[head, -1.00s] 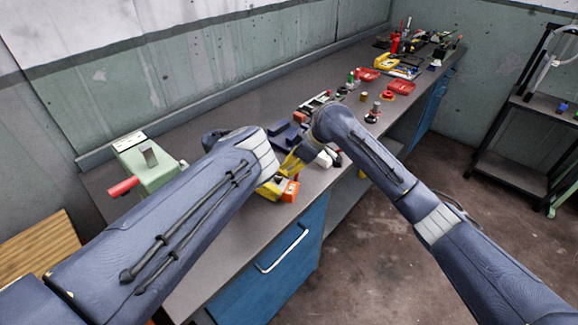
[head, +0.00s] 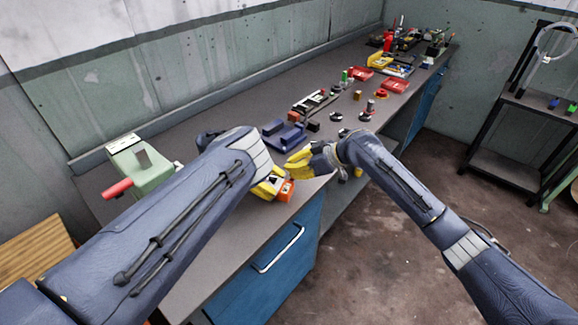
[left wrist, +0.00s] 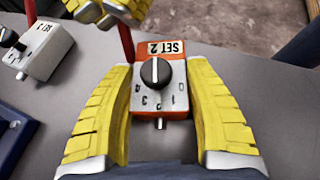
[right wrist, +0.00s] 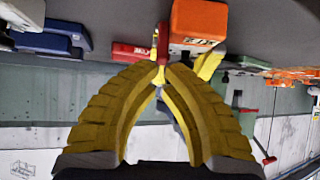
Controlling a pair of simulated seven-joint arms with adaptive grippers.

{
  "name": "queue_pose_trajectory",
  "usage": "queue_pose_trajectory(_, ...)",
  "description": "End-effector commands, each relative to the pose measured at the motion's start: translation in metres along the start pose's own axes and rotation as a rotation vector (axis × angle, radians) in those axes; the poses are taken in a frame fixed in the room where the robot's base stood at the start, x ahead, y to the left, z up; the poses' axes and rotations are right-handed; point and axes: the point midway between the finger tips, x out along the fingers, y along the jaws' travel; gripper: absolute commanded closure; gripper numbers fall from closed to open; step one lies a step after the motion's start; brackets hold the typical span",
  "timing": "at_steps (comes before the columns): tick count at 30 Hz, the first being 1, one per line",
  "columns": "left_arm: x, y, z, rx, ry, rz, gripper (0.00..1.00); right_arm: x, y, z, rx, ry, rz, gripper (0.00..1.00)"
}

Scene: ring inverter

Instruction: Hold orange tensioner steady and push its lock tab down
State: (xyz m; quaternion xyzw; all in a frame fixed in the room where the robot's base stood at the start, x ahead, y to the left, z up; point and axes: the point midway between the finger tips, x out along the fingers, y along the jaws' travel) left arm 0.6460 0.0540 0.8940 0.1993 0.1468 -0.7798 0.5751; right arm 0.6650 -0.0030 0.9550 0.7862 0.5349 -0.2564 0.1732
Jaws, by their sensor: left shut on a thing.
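The orange tensioner (head: 286,190) sits near the bench's front edge. In the left wrist view, the tensioner (left wrist: 160,88) shows a grey face with a black knob and a "SET 2" label. My left gripper (left wrist: 162,115) is shut on it, one yellow finger along each side. A red tab (left wrist: 126,38) stands beside the tensioner's corner; it also shows in the right wrist view (right wrist: 162,42). My right gripper (right wrist: 164,72) has its fingertips together at the end of the red tab; contact is unclear. In the head view my right gripper (head: 298,163) is just beyond the tensioner.
A grey-white unit (left wrist: 45,50) with its own label lies beside the tensioner. A blue fixture (head: 284,134) is behind the grippers. A green machine with a red handle (head: 116,189) stands at the left. Small parts and red trays (head: 394,86) lie farther along the bench.

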Motion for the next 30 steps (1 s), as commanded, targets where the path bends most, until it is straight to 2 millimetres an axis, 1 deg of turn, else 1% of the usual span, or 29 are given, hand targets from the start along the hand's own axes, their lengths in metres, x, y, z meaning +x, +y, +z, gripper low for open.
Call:
queue_pose_trajectory(1,0.0002,-0.0006,-0.0008,-0.003,0.000,0.000,0.78,-0.0017,-0.0002,0.0039,0.005,0.031,-0.001,1.00)
queue_pose_trajectory(7,0.0002,-0.0006,-0.0008,-0.003,0.000,0.000,0.78,-0.0074,0.0007,0.0069,0.000,0.110,0.003,1.00)
queue_pose_trajectory(20,0.0002,-0.0006,-0.0008,-0.003,0.000,0.000,0.78,-0.0084,0.0001,0.0085,-0.001,0.114,0.001,1.00)
queue_pose_trajectory(30,0.0002,-0.0006,-0.0008,-0.003,0.000,0.000,0.79,0.0004,0.0005,0.0062,0.000,0.114,0.002,1.00)
